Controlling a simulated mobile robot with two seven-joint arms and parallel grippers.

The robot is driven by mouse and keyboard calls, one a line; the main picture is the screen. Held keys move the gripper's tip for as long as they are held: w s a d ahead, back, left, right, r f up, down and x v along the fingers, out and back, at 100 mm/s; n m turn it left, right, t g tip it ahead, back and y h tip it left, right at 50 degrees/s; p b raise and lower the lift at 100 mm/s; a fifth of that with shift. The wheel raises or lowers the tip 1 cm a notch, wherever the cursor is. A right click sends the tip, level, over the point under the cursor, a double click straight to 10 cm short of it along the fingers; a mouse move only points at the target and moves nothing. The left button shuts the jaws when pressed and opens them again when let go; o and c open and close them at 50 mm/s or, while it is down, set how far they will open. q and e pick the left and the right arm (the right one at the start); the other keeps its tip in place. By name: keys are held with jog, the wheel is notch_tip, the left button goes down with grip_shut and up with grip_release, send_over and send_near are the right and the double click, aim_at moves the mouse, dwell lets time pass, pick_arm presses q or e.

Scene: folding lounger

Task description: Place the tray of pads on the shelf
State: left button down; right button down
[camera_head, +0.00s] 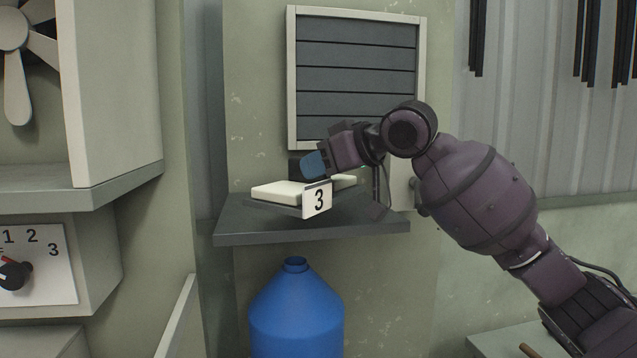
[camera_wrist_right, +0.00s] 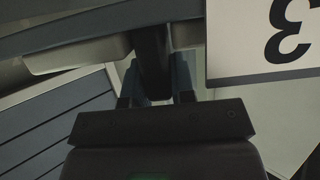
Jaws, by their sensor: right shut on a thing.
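The tray of pads shows in the head view as white pads (camera_head: 276,192) with a white card marked 3 (camera_head: 317,199) at the front. My right gripper (camera_head: 315,164), with blue fingertips, reaches in from the right above the tray. In the right wrist view its fingers (camera_wrist_right: 158,82) are shut on a dark upright part of the tray (camera_wrist_right: 90,33). The card (camera_wrist_right: 270,40) also shows there, upside down. The tray is over the dark shelf (camera_head: 290,236), close to its surface. I cannot tell whether it touches. My left gripper is out of view.
A blue bottle (camera_head: 296,310) stands below the shelf. A slatted vent (camera_head: 357,75) is on the wall behind. A cabinet with a dial panel (camera_head: 40,262) and a fan (camera_head: 15,40) are at the left. The shelf's right end looks clear.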

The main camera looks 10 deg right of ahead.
aim_at(320, 183)
notch_tip(320, 183, down, 3)
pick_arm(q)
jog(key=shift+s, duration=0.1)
pick_arm(e)
jog(key=shift+f, duration=0.1)
jog(key=c, duration=1)
grip_release()
jog(key=shift+f, duration=0.1)
jog(key=shift+o, duration=0.2)
jog(key=shift+d+r, duration=0.1)
jog(key=shift+r, duration=0.1)
pick_arm(q)
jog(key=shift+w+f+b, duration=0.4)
jog(key=shift+b, duration=0.55)
pick_arm(e)
jog(key=v, duration=1.2)
